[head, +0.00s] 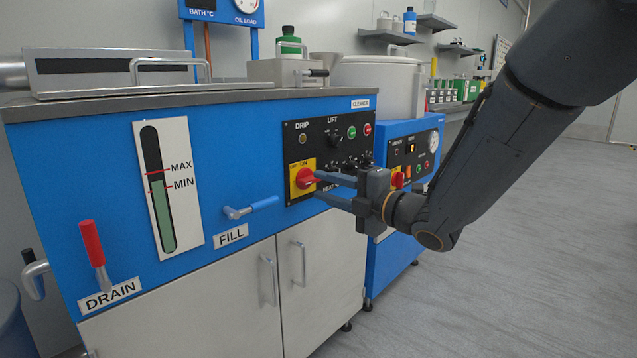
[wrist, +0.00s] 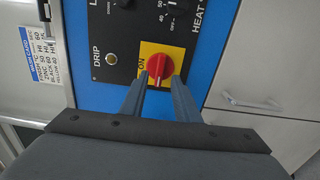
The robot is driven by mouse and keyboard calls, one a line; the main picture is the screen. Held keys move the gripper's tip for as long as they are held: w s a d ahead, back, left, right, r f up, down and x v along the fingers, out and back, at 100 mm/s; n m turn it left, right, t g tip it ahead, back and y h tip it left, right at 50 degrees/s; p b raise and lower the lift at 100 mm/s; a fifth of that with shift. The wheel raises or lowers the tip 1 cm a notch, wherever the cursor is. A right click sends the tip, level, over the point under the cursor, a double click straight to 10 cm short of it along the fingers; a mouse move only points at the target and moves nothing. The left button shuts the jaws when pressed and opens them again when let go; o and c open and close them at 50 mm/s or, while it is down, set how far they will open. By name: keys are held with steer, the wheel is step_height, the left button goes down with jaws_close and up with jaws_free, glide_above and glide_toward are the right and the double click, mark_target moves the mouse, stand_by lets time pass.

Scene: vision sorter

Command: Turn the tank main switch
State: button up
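The tank main switch is a red rotary knob (head: 305,178) on a yellow plate, at the lower left of the cleaner's black control panel. It also shows in the wrist view, as a red knob (wrist: 160,66) with ON lettered on the plate at its left. My gripper (head: 318,183) is just right of the knob in the head view. In the wrist view its two fingers (wrist: 158,82) stand apart, one toward each side of the knob. The fingers hold nothing; whether a fingertip touches the knob cannot be told.
The black panel (head: 328,132) carries DRIP, LIFT and HEAT controls close to the knob. A blue fill lever (head: 250,208) and a red drain lever (head: 92,242) stick out to the left. A second blue machine (head: 402,205) stands behind my gripper. The floor at right is clear.

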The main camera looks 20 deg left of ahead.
steer(key=p+v, duration=0.1)
steer(key=v, duration=0.4)
steer(key=shift+d, duration=0.1)
